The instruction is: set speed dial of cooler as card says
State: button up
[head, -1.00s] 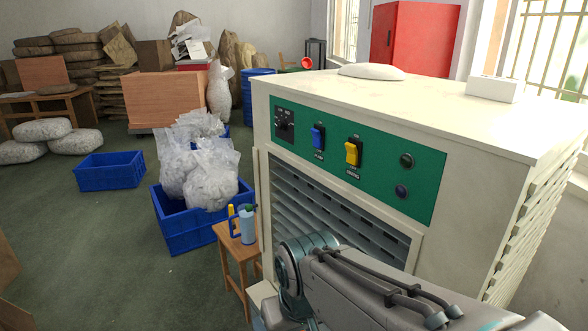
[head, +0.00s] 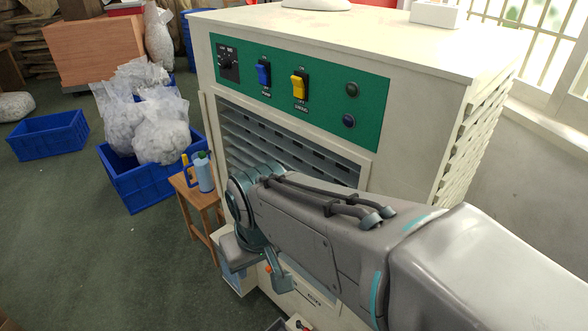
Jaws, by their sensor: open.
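The cooler is a large cream cabinet (head: 430,125) with louvred sides and a green control panel (head: 325,93). The black speed dial (head: 228,63) is at the panel's upper left; its pointer and markings are too small to read. A blue switch (head: 263,74) and a yellow switch (head: 299,87) sit right of it. No card can be made out. My arm reaches across the cooler's lower front. My gripper (head: 262,266) is below the arm's round joint, partly hidden, apart from the dial and well below it. Its jaws look open and empty.
A small wooden stool (head: 200,204) with a spray bottle (head: 204,172) stands left of the cooler. Blue crates (head: 48,136) and bagged parts (head: 160,130) are on the floor farther left. A white box (head: 435,13) sits on the cooler's top. The green floor at lower left is clear.

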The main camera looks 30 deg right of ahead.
aim_at(225, 64)
jog(key=z, duration=0.05)
jog(key=k, duration=0.5)
jog(key=u, duration=1.3)
jog(key=i, duration=1.15)
jog(key=z, duration=1.3)
